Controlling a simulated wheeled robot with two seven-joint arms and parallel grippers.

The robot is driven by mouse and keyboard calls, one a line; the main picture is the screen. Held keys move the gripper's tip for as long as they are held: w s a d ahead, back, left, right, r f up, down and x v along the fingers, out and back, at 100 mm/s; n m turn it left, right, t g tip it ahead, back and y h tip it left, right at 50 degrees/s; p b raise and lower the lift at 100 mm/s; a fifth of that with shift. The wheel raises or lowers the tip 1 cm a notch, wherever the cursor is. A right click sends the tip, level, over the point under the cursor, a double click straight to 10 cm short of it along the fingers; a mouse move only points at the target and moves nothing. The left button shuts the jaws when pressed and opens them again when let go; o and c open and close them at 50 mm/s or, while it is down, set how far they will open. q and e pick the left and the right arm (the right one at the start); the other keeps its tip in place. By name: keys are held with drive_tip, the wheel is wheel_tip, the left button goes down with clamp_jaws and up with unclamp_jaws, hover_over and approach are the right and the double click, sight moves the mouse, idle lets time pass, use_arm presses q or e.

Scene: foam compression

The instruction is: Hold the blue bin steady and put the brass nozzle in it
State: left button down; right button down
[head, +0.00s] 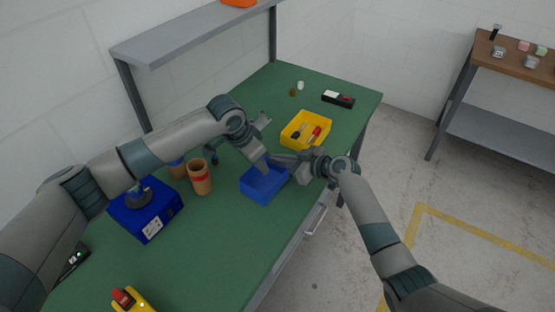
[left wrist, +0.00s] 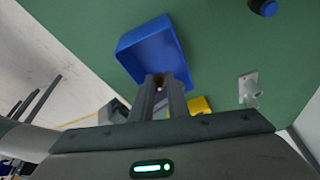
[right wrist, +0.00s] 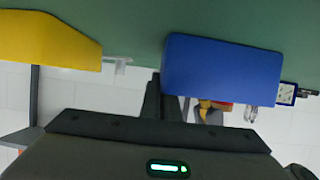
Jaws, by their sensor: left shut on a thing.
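The blue bin (head: 262,189) stands upright on the green table near its front edge; it also shows in the left wrist view (left wrist: 140,42) and the right wrist view (right wrist: 222,70). My left gripper (head: 265,163) points down at the bin. My right gripper (head: 277,158) is at the bin's far right corner. In the right wrist view, one finger (right wrist: 151,98) shows beside the bin and the other is partly hidden by it.
A yellow tray (head: 296,142) with small items sits beyond the bin. A cardboard tube (head: 200,178) and a blue machine (head: 146,210) stand to the left. A black box (head: 338,99) lies at the far end. The table in front of the blue machine is mostly clear.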

use_arm(q)
drive_tip(key=shift+f, duration=1.5)
drive_tip(key=c, duration=1.6)
unclamp_jaws()
drive_tip(key=shift+c, duration=0.2)
drive_tip(key=shift+r, duration=0.1)
drive_tip(key=v, duration=1.2)
use_arm(e)
drive_tip(key=c, duration=2.5)
unclamp_jaws()
drive_tip(key=o, duration=0.6)
drive_tip(key=shift+c, duration=0.2)
drive_tip(key=shift+s+d, duration=0.1)
drive_tip(key=shift+d, duration=0.05)
